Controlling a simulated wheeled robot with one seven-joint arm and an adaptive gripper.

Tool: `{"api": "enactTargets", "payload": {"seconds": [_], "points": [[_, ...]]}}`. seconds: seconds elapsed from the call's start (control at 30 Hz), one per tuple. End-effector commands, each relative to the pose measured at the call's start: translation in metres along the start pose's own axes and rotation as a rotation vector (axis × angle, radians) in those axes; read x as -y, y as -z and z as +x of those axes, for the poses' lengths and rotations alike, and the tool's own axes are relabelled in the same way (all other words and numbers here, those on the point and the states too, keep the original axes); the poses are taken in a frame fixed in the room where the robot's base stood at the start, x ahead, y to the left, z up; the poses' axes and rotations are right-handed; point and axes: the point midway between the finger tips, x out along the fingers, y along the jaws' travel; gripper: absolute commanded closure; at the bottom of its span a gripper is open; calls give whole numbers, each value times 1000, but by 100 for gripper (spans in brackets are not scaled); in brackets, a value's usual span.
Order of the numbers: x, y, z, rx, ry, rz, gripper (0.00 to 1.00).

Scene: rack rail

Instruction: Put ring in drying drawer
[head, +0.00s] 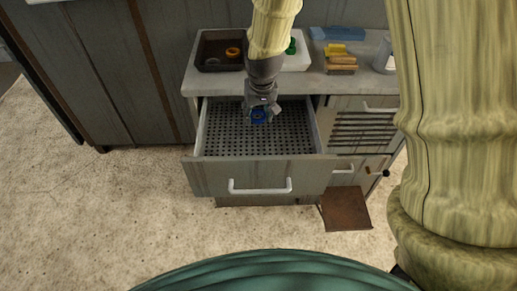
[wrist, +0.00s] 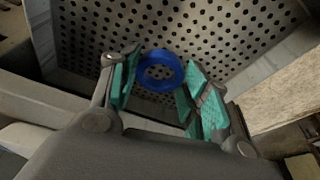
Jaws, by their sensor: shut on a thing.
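A blue ring (head: 259,115) is held by my gripper (head: 260,119) over the open drawer (head: 217,177). In the wrist view the ring (wrist: 160,56) shows between the teal pads of my gripper (wrist: 157,86), which is shut on it. The drawer's perforated floor (wrist: 230,28) lies beneath the ring, and it appears bare where I can see it. The exact height of the ring above that floor is hard to tell.
On the counter (head: 352,83) stand a dark tray (head: 207,66) with an orange ring (head: 233,52) and a white tray (head: 298,63) with a green item (head: 291,47). Sponges (head: 340,64) and a brush lie to the right. A brown panel (head: 346,208) sits low beside the drawer.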

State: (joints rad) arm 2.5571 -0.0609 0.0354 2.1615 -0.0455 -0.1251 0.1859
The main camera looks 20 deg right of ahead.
Motion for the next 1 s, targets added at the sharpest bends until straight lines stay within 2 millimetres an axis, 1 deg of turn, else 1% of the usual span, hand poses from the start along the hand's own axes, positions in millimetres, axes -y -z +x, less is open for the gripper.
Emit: {"api": "enactTargets", "payload": {"seconds": [0.03, 0.17, 0.27, 0.53, 0.63, 0.87, 1.0], "points": [[-1, 0, 7, -1, -1, 3, 77], [-2, 0, 11, 0, -2, 7, 77], [-2, -2, 18, 1, -3, 8, 77], [-2, -12, 54, 1, -3, 6, 77], [-2, -14, 62, 0, -3, 6, 77], [-2, -16, 71, 0, -3, 7, 77], [-2, -21, 86, 1, -3, 7, 77]]}}
